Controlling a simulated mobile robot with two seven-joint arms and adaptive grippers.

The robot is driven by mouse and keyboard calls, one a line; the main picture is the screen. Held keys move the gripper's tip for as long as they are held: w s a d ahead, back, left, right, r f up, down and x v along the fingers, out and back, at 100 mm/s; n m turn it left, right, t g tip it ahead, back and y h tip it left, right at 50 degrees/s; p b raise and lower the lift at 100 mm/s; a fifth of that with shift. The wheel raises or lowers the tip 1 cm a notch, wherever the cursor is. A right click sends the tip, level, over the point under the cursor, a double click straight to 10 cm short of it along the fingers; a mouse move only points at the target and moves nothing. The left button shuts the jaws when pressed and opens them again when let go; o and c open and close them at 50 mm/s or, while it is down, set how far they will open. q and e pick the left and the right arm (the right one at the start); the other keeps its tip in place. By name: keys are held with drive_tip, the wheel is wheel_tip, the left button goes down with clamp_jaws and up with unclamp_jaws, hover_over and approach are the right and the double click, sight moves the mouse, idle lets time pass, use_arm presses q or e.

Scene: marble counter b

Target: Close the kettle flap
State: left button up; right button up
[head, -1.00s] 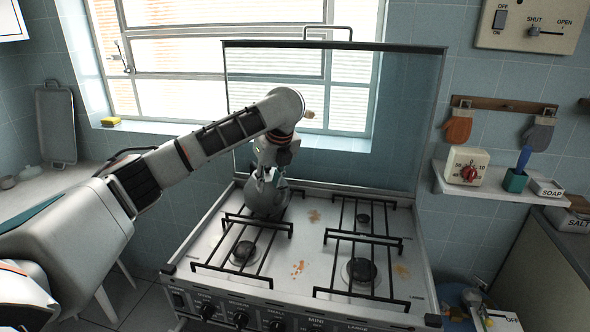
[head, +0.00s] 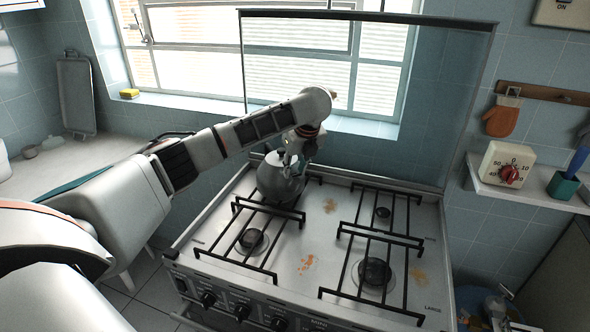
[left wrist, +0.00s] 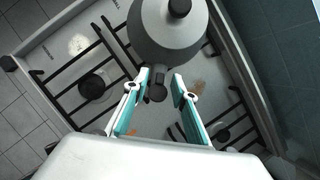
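The grey kettle (head: 278,184) stands on the back left burner of the stove. In the left wrist view the kettle (left wrist: 168,42) shows from above, with a black knob on its lid. Its short spout with a dark end (left wrist: 157,92) points toward my left gripper. My left gripper (left wrist: 160,78) is open, its two teal-and-white fingers apart. I cannot tell how the flap stands.
The stove (head: 325,235) has black pan grates and a raised glass lid (head: 440,110) behind it. A shelf on the right wall holds a red-dial timer (head: 507,164). An orange mitt (head: 502,118) hangs above. The front right burner area is clear.

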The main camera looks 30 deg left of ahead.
use_arm(q)
drive_tip(key=shift+a+f, duration=0.15)
drive_tip(key=shift+f, duration=0.1)
drive_tip(key=shift+w, duration=0.1)
clamp_jaws()
drive_tip(key=t+y, duration=0.1)
drive_tip(key=d+y, duration=0.1)
drive_tip(key=t+y, duration=0.1)
drive_tip(key=shift+s+d+f+t+y, duration=0.15)
drive_tip(key=shift+s+f+t+y, duration=0.15)
drive_tip(key=shift+s+y, duration=0.1)
drive_tip(key=y, duration=0.1)
drive_tip(key=t+y, duration=0.1)
drive_tip(key=y, duration=0.1)
drive_tip(key=shift+s+d+f+t, duration=0.2)
drive_tip(key=shift+d+t, duration=0.05)
drive_tip(key=shift+t, duration=0.05)
drive_tip(key=shift+s+d+f+t+y, duration=0.15)
drive_tip(key=shift+t+y, duration=0.45)
drive_tip(key=shift+y, duration=0.45)
drive_tip(key=shift+s+d+f+t+y, duration=0.15)
drive_tip(key=shift+t+y, duration=0.45)
drive_tip(key=shift+y, duration=0.45)
drive_tip(key=shift+w+a, duration=0.15)
